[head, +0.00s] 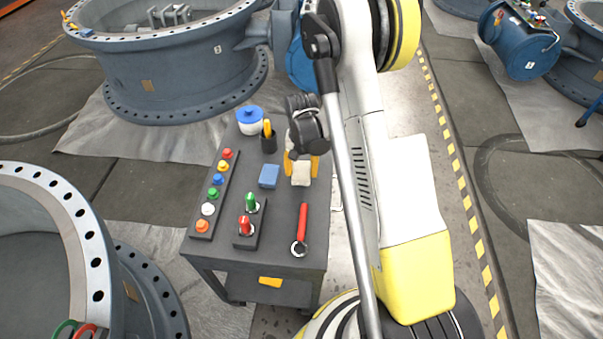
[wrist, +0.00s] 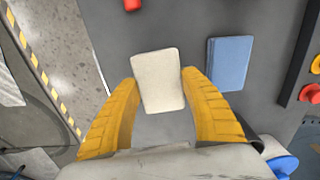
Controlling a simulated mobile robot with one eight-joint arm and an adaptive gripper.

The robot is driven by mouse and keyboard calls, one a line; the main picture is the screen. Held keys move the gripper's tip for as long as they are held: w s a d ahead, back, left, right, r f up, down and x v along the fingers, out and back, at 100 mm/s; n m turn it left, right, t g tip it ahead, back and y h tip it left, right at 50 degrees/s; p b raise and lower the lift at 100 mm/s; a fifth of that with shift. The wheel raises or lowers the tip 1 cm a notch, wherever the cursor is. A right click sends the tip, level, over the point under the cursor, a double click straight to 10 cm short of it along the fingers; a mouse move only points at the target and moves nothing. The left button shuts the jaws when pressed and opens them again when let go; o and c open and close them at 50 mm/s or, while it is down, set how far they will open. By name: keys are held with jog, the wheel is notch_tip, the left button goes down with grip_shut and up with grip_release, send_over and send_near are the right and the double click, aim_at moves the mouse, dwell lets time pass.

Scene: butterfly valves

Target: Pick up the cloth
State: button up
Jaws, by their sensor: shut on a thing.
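A cream, rounded rectangular cloth (head: 300,174) is at the right part of the grey cart top, and it shows in the middle of the wrist view (wrist: 159,80). My gripper (head: 301,166) points down over it, with a yellow finger on each side. In the wrist view the fingertips of my gripper (wrist: 159,88) press against the cloth's left and right edges. The gripper is shut on the cloth. I cannot tell whether the cloth still touches the cart top.
On the cart (head: 272,214), a blue block (head: 269,176) lies left of the cloth. A red-handled wrench (head: 301,232) lies nearer the front. A button strip (head: 214,195), two red and green switches, a black cup (head: 268,140) and a blue-lidded pot (head: 249,122) also stand there.

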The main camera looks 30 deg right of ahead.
jog(key=s+d+r+p, duration=0.4)
jog(key=s+d+r, duration=0.2)
jog(key=d+r, duration=0.2)
jog(key=shift+d, duration=1)
